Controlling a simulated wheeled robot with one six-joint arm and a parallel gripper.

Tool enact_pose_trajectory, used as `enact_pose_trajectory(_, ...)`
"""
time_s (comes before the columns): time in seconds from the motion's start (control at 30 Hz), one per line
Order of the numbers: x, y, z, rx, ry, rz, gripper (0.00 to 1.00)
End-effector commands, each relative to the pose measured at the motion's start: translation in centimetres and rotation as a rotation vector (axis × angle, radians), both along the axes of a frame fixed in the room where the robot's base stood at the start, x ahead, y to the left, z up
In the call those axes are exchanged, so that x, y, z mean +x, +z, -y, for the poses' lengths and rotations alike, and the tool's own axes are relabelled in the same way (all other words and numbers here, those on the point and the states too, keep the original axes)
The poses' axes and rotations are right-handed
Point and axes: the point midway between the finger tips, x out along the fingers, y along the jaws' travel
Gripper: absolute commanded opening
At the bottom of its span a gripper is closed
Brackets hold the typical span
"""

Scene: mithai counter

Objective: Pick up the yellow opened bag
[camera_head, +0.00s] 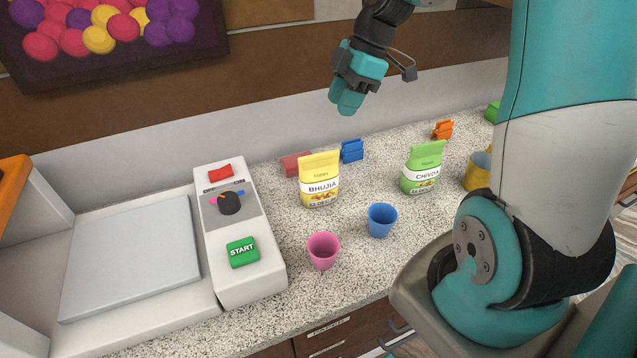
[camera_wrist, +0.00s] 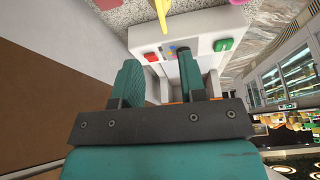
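The yellow BHUJIA bag (camera_head: 319,182) stands upright on the speckled counter, right of the white machine. A yellow edge (camera_wrist: 162,14) at the top of the wrist view appears to be this bag, mostly cut off. My gripper (camera_head: 347,101) is above and behind the bag, clear of it and pointing down. In the wrist view my gripper (camera_wrist: 160,78) has its two teal fingers apart with nothing held between them.
A red block-like item (camera_head: 296,164) and a blue clip (camera_head: 352,151) sit behind the bag. A green CHIVDA bag (camera_head: 422,168), an orange clip (camera_head: 442,130) and a yellow mug (camera_head: 479,170) are right. Pink (camera_head: 323,251) and blue (camera_head: 381,220) cups stand in front. The white machine (camera_head: 251,287) is left.

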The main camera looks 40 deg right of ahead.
Motion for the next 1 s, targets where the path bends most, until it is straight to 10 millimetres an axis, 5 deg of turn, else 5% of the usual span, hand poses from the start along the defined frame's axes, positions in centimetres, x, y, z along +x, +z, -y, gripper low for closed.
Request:
enact_pose_trajectory(0.3,0.6,-6.0,-2.6,0.0,0.002,-0.005,0.38)
enact_pose_trajectory(1.0,1.1,-12.3,-4.8,-0.001,-0.001,0.0,0.38)
